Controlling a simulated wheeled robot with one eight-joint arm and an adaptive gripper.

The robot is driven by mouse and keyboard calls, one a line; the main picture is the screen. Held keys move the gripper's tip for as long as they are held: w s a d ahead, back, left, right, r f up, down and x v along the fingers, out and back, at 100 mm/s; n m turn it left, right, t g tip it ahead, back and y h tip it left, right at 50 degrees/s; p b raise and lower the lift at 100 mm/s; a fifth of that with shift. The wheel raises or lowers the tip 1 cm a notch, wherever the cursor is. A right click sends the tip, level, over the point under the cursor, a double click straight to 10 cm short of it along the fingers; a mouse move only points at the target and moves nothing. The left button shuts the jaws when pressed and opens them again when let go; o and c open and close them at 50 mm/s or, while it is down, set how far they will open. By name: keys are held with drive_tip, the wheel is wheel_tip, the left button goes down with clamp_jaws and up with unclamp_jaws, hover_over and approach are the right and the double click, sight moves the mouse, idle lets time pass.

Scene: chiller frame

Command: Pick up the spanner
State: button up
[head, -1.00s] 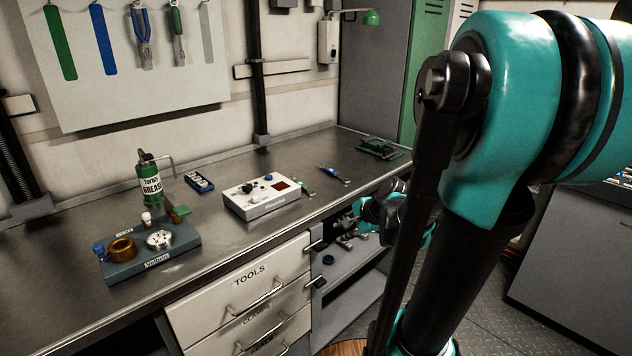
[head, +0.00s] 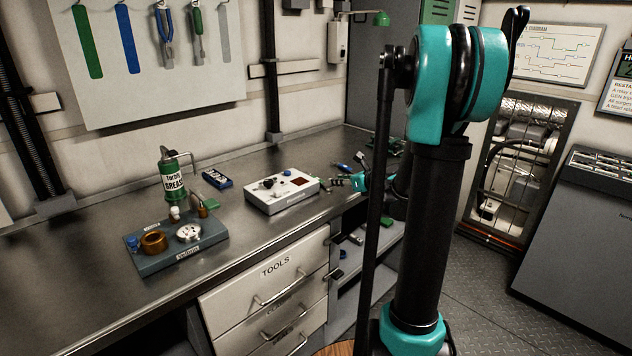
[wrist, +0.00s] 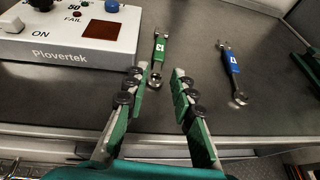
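Two spanners lie flat on the steel worktop. The green-marked spanner (wrist: 160,50), with 13 on its label, lies just right of the Plovertek tester in the wrist view. The blue-marked spanner (wrist: 231,68) lies farther right, and a bit of it shows in the head view (head: 342,167). My gripper (wrist: 157,82) is open and empty. Its fingers point across the worktop towards the green-marked spanner, whose near ring end shows between the fingertips. In the head view my gripper (head: 340,182) is at the worktop's front edge, right of the tester, and largely hides the green-marked spanner.
The white tester (head: 282,198) stands close on the left of my gripper. Drawers (head: 262,285) and an open shelf are below the worktop's front edge. A dark green object lies at the far right.

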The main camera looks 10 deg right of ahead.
sight(322, 181)
drive_tip(key=x, duration=1)
drive_tip(key=shift+a+f, duration=0.1)
drive_tip(key=shift+f, duration=0.05)
drive_tip(key=shift+c, duration=0.6)
clamp_jaws()
